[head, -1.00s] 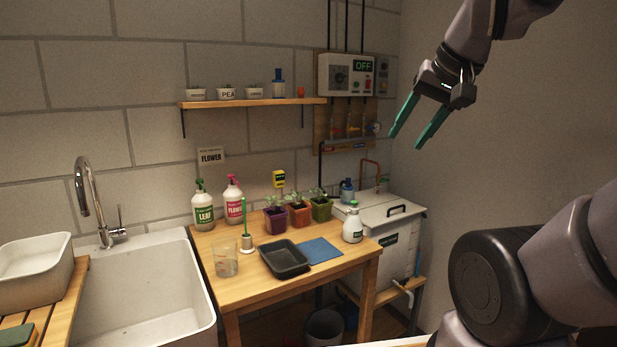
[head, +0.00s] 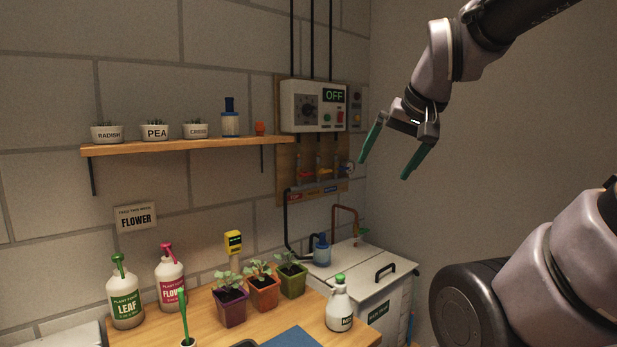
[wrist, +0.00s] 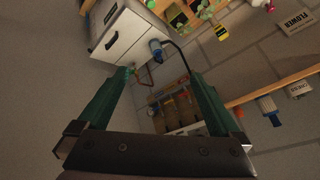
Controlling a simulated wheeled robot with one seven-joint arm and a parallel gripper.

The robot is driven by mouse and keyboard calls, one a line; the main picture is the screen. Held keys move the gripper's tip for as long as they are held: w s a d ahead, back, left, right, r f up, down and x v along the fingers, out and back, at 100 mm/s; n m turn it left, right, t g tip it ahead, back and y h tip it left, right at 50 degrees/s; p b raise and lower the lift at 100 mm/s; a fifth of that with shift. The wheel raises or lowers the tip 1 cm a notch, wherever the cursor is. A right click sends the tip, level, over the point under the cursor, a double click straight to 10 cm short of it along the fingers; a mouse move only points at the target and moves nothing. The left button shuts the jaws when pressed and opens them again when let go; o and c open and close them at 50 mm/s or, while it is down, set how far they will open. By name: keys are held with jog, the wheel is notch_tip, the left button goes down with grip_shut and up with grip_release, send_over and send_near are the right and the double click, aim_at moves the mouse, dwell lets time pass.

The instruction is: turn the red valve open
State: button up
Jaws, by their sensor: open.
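The red valve (head: 305,174) is the leftmost of a row of small valves on a wooden board under the control box on the back wall. Its handle is small, and I cannot tell its exact angle. My gripper (head: 398,168) is open and empty, in the air to the right of the valves and apart from them, its green fingers pointing down. In the wrist view, my gripper (wrist: 150,100) shows its two fingers spread, with the valve board (wrist: 168,98) beyond them, too dark to single out the red valve.
The control box (head: 314,106) reads OFF. A shelf (head: 185,145) with pots juts out left of the board. Below stand a white cabinet (head: 350,270), a blue bottle (head: 321,250) and a copper pipe (head: 345,210). Seedling pots and bottles crowd the wooden table.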

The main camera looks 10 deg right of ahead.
aim_at(308, 175)
jog(key=w+d+n+t+h, duration=0.1)
jog(key=w+d+t, duration=0.3)
jog(key=w, duration=1.2)
jog(key=w+d+n+t+h, duration=0.1)
jog(key=w+d+t, duration=0.2)
jog(key=w, duration=1.2)
jog(key=w+a+f+n+t+y, duration=0.1)
jog(key=w+a+f+n+y, duration=0.75)
jog(key=w+f, duration=0.3)
jog(key=shift+y, duration=0.45)
jog(key=x, duration=0.9)
jog(key=shift+s+a+f, duration=0.1)
jog(key=shift+a+f, duration=0.2)
jog(key=shift+f, duration=0.05)
jog(key=c, duration=1.3)
